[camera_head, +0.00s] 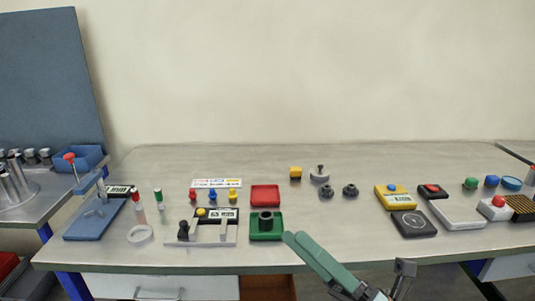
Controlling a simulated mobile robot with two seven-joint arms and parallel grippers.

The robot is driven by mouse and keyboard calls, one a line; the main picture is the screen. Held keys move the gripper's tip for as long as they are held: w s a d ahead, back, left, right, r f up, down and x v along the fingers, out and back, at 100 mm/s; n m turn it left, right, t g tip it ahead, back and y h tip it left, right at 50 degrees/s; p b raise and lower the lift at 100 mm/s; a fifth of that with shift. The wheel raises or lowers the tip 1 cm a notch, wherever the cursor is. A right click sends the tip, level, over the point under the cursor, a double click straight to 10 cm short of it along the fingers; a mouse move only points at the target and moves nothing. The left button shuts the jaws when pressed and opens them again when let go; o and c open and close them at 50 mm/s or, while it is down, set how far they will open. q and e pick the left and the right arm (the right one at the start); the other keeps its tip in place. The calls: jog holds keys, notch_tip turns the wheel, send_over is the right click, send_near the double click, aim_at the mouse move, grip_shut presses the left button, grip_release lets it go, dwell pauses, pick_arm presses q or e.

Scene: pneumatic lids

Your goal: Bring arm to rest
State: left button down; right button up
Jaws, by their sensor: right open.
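My right arm enters at the bottom, right of centre, with a long green link slanting up to the left in front of the table's front edge. My right gripper (376,291) is low in the picture at the lower end of that link, partly cut off by the bottom edge. It is open, and I see nothing held in it. My left arm and left gripper are not in view.
The grey table (330,220) carries a green tray (267,236) with a dark ring part, a red tray (265,194), a yellow device (393,197), a black scale (413,223) and a white fixture (205,240).

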jog(key=w+d+f+m+t+h+p, duration=0.1)
jog(key=w+d+f+m+t+h, duration=0.2)
jog(key=f+m+h, duration=0.75)
jog(key=w+d+f+m+t+h+p, duration=0.15)
jog(key=d+f+m+t+h, duration=0.45)
jog(key=m, duration=0.7)
jog(key=s+d+f+m+g+h, duration=0.1)
jog(key=s+f+m+g, duration=0.2)
jog(key=f, duration=0.4)
jog(key=s+f+m+g+h, duration=0.1)
jog(key=s+f+m+g, duration=0.3)
jog(key=s+f, duration=0.2)
jog(key=s+d+f+m+g+h+p, duration=0.1)
jog(key=s+f+m+g, duration=0.2)
jog(key=f, duration=0.7)
jog(key=shift+s+d+m+g, duration=0.35)
jog(key=shift+s+m, duration=0.4)
jog(key=shift+s, duration=0.4)
jog(key=shift+h, duration=0.25)
